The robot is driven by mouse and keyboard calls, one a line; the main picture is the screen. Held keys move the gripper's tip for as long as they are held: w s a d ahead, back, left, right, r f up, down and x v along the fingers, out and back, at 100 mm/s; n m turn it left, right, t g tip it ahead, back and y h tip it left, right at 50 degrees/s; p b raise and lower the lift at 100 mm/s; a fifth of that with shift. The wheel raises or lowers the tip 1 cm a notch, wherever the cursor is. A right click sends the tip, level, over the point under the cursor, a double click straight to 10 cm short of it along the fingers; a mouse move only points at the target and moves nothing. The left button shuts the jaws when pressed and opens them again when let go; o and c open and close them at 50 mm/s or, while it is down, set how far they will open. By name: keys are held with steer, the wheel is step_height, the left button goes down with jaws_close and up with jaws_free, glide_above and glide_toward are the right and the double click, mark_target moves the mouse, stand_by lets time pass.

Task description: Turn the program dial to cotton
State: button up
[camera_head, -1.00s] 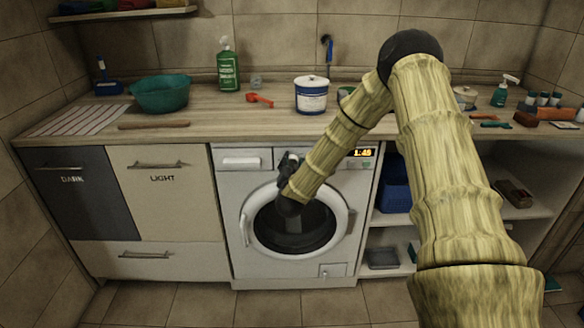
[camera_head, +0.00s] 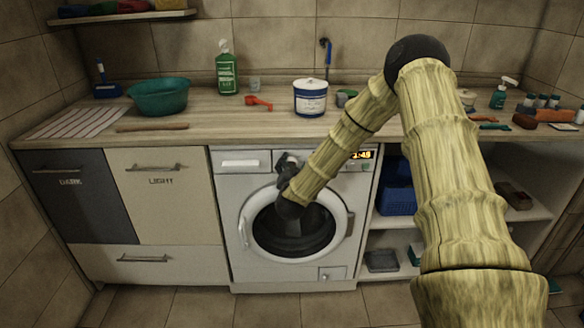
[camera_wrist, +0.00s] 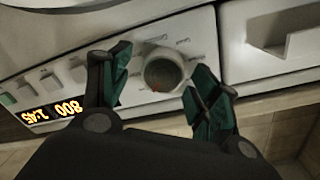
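The washing machine (camera_head: 231,187) stands under the counter, its round door (camera_head: 345,215) closed. The program dial (camera_wrist: 164,72) is a round, light grey knob with a small reddish mark near its lower edge in the wrist view. Small labels surround it, too blurred to read. My gripper (camera_wrist: 160,62) is open, with one green-padded finger on each side of the dial; a gap shows at both sides. In the head view my gripper (camera_head: 287,165) is at the control panel and hides the dial.
A lit display (camera_wrist: 52,110) and a row of buttons (camera_wrist: 50,82) lie beside the dial. The detergent drawer (camera_wrist: 285,40) is on its other side. The countertop (camera_head: 230,122) above holds a teal basin (camera_head: 160,96), a green bottle (camera_head: 226,74) and a white-blue tub (camera_head: 310,98).

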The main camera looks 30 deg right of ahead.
steer(key=shift+a, duration=0.1)
steer(key=v, duration=1.2)
stand_by(0.4)
